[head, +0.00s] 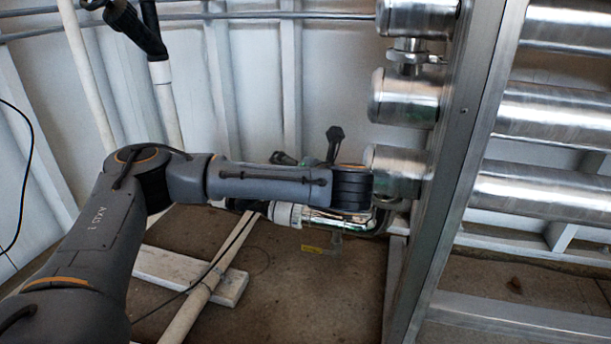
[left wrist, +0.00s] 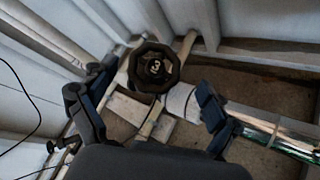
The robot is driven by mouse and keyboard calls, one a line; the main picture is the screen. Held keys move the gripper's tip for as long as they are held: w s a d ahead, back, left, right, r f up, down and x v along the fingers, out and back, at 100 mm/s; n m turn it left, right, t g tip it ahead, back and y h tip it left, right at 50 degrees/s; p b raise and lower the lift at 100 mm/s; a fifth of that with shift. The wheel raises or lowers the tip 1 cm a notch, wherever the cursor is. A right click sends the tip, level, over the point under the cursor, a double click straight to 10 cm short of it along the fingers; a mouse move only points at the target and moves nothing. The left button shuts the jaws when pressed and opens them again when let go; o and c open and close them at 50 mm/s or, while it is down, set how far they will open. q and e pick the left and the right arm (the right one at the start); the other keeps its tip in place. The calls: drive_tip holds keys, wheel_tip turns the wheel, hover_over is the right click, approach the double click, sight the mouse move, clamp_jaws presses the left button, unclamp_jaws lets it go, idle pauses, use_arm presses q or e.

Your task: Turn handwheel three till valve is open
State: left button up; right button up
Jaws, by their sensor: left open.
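Handwheel three (left wrist: 155,67) is a black, lobed wheel with a pale number on its face, seen nearly face-on in the left wrist view. My left gripper (left wrist: 155,82) is open, with one finger on each side of the wheel in that view. I see no finger closed on the wheel, and the depth gap is hard to judge. A white fitting (left wrist: 181,103) sits beside the wheel, on a shiny pipe (left wrist: 270,131). In the head view my left forearm hides most of the wheel; the white fitting (head: 285,213) shows below the arm. My right gripper is in neither view.
Large metal cylinders (head: 403,98) and an upright metal frame (head: 455,170) stand close right of my left wrist. Black valve parts (head: 135,25) on white pipes are at upper left. A white beam (head: 188,275) lies on the brown floor. A corrugated wall stands behind.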

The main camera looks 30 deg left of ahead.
use_arm(q)
drive_tip(key=v, duration=0.7)
drive_tip(key=shift+s+d+r, duration=0.15)
drive_tip(key=shift+s+d, duration=0.05)
drive_tip(key=shift+s, duration=0.15)
